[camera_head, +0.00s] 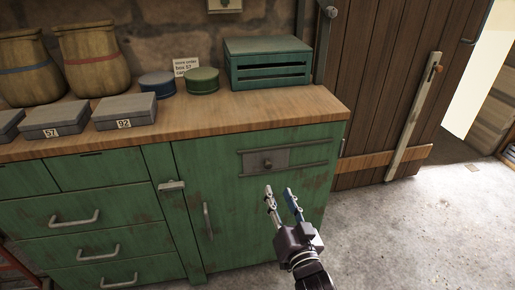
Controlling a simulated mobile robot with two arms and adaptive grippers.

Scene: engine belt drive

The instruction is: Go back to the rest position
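My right gripper (280,190) comes in from the bottom of the view, in front of the green cabinet (230,170). Its two fingers are apart with nothing between them. The fingertips appear just below a grey latch plate (267,161) on the cabinet front; I cannot tell how far they are from the cabinet. My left gripper is not in view.
The wooden countertop (220,110) holds a teal slatted box (268,63), two round tins (202,80), grey boxes (125,111) and two sacks (92,55). Drawer handles stick out at the left. A plank door (385,80) stands at the right. Concrete floor (420,235) is clear there.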

